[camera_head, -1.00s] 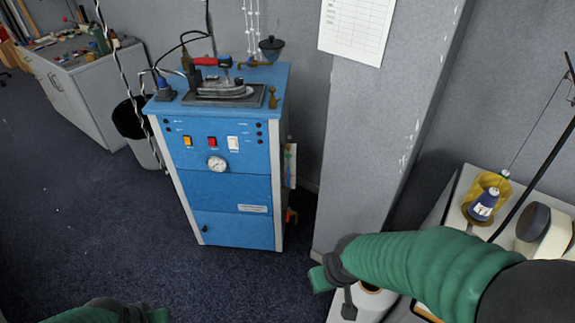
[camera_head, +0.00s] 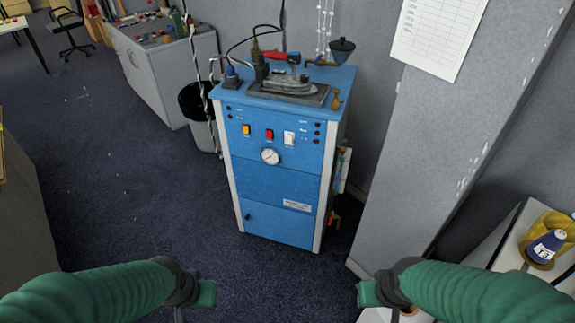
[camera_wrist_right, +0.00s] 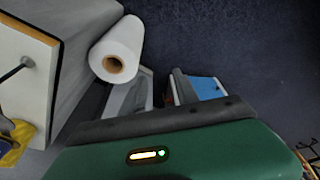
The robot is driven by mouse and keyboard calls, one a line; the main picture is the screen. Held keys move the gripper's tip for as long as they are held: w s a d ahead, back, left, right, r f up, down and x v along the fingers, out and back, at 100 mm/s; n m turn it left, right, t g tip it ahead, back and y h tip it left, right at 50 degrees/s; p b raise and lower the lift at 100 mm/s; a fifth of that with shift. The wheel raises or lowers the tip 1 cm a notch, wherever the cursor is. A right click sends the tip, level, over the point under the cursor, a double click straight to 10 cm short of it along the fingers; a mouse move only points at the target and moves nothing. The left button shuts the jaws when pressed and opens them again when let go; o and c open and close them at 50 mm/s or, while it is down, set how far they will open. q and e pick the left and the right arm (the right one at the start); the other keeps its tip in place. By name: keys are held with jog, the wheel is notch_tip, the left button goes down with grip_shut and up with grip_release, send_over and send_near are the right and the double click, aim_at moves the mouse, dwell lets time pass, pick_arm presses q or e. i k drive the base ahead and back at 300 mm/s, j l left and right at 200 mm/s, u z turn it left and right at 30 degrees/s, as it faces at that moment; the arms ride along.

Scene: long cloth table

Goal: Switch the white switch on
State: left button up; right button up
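The white switch (camera_head: 289,138) is on the front panel of a blue cabinet (camera_head: 277,186), right of a red switch (camera_head: 269,134) and an orange switch (camera_head: 246,130). I cannot tell which way the white switch is set. My left gripper (camera_head: 205,293) is low in the head view, left of and nearer than the cabinet. My right gripper (camera_head: 370,293) is low on the right. Both are well apart from the cabinet and touch no switch. Their fingers are not clear enough to show open or shut.
An iron (camera_head: 290,84) rests on top of the cabinet. A black bin (camera_head: 199,108) stands behind it on the left. A grey pillar (camera_head: 455,120) and a table with a thread spool (camera_head: 546,246) are on the right. The floor before the cabinet is clear.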

aim_at(289, 137)
jog(key=i+j, duration=0.2)
jog(key=i, duration=0.25)
jog(key=i+j+u, duration=0.1)
jog(key=i, duration=0.35)
jog(key=i+j, duration=0.3)
jog(key=i, duration=0.15)
